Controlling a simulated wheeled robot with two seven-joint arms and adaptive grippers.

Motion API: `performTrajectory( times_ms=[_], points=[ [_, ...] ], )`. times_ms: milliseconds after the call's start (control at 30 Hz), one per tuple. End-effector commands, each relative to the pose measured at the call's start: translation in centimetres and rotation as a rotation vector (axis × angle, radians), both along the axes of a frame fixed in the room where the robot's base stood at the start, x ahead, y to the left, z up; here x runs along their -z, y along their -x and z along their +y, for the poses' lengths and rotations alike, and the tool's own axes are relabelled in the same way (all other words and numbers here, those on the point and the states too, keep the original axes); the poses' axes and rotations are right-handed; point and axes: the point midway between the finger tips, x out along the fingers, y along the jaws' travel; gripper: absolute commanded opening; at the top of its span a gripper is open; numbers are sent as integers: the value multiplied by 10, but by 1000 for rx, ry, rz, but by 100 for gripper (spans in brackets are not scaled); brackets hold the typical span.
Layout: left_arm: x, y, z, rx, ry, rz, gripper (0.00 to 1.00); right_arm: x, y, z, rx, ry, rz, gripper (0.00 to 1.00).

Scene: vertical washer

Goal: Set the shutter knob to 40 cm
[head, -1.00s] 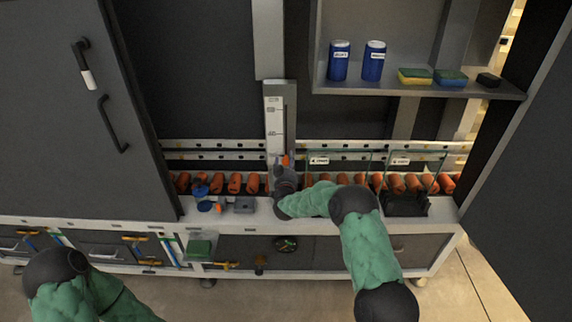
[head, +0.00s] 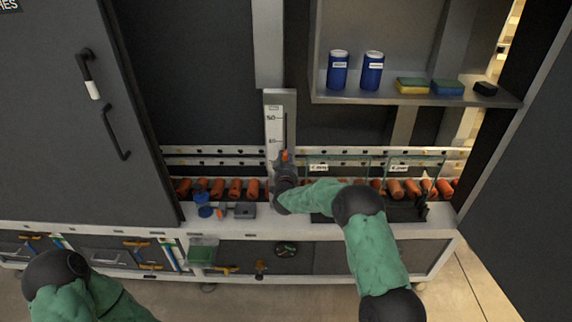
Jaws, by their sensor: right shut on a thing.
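The shutter's upright scale plate (head: 275,122) stands in the middle of the washer front, with a dark slot along its right side. An upper mark seems to read 50; the lower mark is too small to read surely. The orange shutter knob (head: 285,155) shows at the slot, a little below that lower mark. My right gripper (head: 284,165) is shut at the knob and hides its lower part and the bottom of the plate. My left gripper is not in view; only part of my left arm shows at the lower left.
Orange rollers (head: 235,189) line up behind the white front ledge (head: 330,231). A blue cup (head: 202,198) and a grey block (head: 244,211) are left of my right gripper. Blue cans (head: 338,72) stand on the shelf (head: 420,99) at upper right. A dark door (head: 60,130) stands left.

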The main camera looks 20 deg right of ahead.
Motion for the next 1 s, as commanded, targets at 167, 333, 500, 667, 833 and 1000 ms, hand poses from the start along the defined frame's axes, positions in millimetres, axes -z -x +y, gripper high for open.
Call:
performTrajectory(
  times_ms=[167, 333, 500, 667, 833, 1000],
  points=[
    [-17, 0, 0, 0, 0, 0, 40, -42, -1, -1, 2, 2, -9, 0],
    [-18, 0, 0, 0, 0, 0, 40, -47, -1, -1, 2, 1, -8, 0],
    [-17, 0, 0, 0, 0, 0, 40, -46, -1, -1, 2, 1, -8, 0],
    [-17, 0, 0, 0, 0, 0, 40, -45, -1, -1, 2, 1, -7, 55],
    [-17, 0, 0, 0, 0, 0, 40, -44, 0, -1, 2, 1, -5, 55],
    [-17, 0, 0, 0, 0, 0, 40, -44, 0, 0, 1, 1, -4, 55]
  ],
)
